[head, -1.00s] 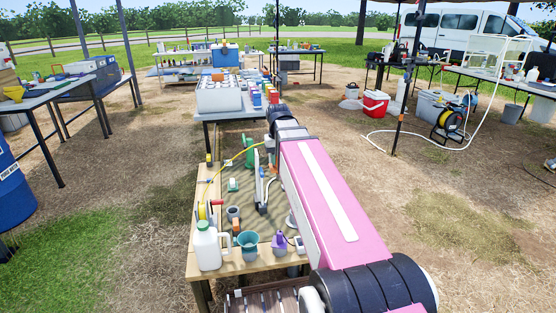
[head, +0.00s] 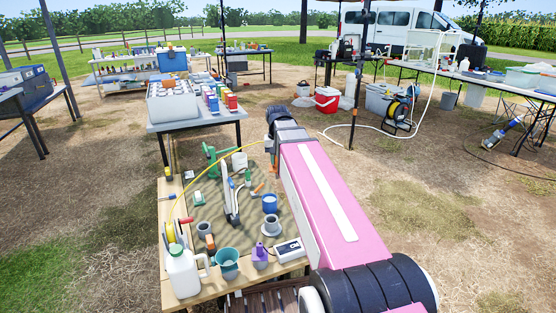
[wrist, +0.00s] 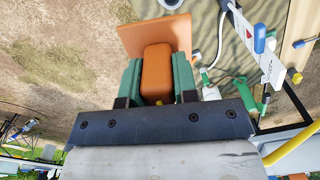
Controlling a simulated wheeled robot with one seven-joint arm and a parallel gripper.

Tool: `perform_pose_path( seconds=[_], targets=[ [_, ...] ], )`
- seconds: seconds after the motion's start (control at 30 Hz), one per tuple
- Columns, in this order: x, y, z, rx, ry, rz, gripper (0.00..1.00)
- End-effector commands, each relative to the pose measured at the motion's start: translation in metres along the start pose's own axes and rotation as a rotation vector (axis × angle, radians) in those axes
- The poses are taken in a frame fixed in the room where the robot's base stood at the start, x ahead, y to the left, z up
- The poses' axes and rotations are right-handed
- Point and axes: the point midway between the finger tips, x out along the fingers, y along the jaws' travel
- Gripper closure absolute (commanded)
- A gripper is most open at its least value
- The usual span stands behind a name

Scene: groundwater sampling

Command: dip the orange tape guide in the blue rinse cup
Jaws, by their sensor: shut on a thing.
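The orange tape guide (wrist: 157,72) shows in the wrist view as a rounded block with a flat plate at its far end. My gripper (wrist: 157,88) is shut on the block, with one green finger on each side. The blue rinse cup (head: 270,204) stands upright on the wooden table in the head view, close to the left side of my arm. A blue and white round thing at the top edge of the wrist view is cut off; I cannot tell whether it is the cup.
Bare ground lies right of my arm.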

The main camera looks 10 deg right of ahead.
Motion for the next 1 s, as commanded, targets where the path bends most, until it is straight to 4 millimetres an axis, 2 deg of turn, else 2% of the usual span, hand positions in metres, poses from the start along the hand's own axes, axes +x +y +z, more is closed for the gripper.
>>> perform_pose_path(
  seconds=[0.37,1.0],
  targets=[
    [0.022,-0.005,-0.039,0.295,-0.001,0.0,0.97],
    [0.11,-0.017,-0.145,1.248,-0.001,0.001,0.97]
  ],
)
